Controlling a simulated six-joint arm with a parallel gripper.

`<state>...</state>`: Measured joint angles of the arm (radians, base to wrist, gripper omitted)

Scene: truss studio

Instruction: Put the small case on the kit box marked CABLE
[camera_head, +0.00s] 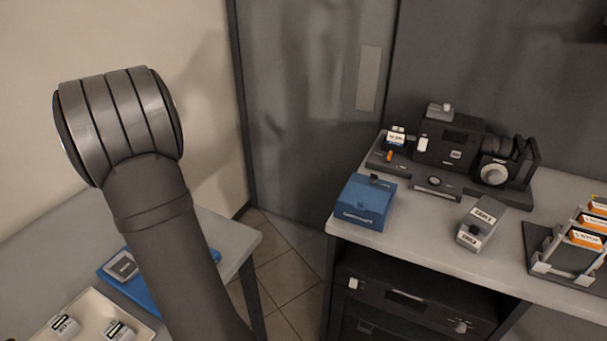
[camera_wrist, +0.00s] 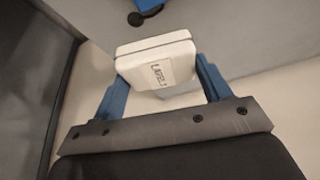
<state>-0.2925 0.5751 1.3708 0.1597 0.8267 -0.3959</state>
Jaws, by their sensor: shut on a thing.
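In the wrist view my gripper (camera_wrist: 158,78) is shut on a small white case (camera_wrist: 150,48), with a blue finger on each side of it. The case has a label that seems to read LAPEL. In the head view my arm rises at the left; the gripper and held case do not show there. A grey kit box (camera_head: 483,222) sits on the right-hand bench, and its labels seem to read CABLE. It has a dark latch or knob on top.
On the bench (camera_head: 415,236) are a blue box (camera_head: 362,205) left of the kit box, a black camera-like device (camera_head: 455,145) behind, and a rack of labelled cards (camera_head: 575,250) at right. A pale tray (camera_head: 85,300) with small labelled cases stands lower left. A floor gap separates the tables.

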